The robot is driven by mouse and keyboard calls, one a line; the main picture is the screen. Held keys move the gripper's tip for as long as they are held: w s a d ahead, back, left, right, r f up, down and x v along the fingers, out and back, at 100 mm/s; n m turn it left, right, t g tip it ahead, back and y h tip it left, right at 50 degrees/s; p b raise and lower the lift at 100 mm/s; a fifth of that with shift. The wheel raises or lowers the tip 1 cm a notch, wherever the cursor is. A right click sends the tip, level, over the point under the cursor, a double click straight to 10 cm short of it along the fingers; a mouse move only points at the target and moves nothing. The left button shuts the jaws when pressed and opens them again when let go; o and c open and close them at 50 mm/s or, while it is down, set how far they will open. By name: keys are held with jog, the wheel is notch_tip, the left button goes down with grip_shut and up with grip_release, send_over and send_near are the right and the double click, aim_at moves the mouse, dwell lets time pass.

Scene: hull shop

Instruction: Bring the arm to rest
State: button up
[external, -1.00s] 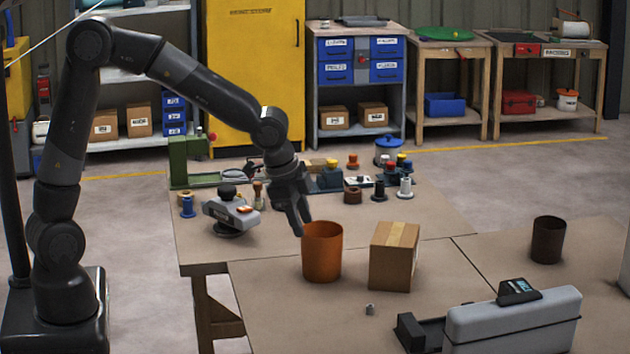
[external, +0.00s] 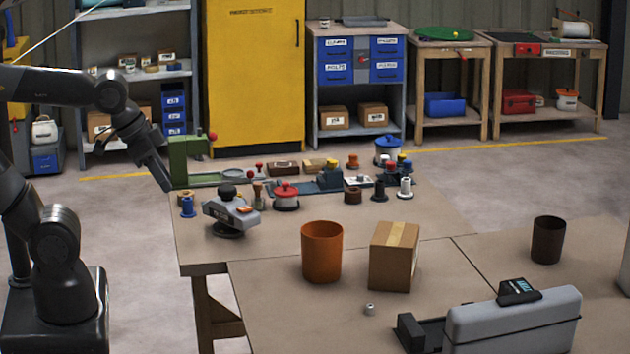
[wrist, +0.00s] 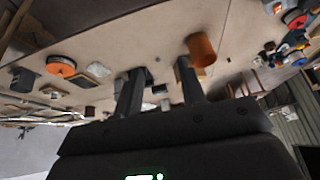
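My gripper (external: 160,172) is at the left in the external view, close to the left end of the back table and the green machine. It points down and to the right. In the wrist view my two gripper fingers (wrist: 160,68) stand apart, with nothing held between them. My arm is drawn back and bent, its upper part partly cut off by the left picture edge. I cannot tell whether the fingers touch the table edge.
The table (external: 205,250) holds a green machine (external: 190,158), a grey sander-like tool (external: 232,212), an orange cup (external: 322,252), a cardboard box (external: 394,256), a dark cup (external: 547,240) and a grey case (external: 512,322). A yellow cabinet (external: 255,80) stands behind.

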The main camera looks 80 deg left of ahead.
jog(key=shift+s+f, duration=0.1)
jog(key=shift+s, duration=0.5)
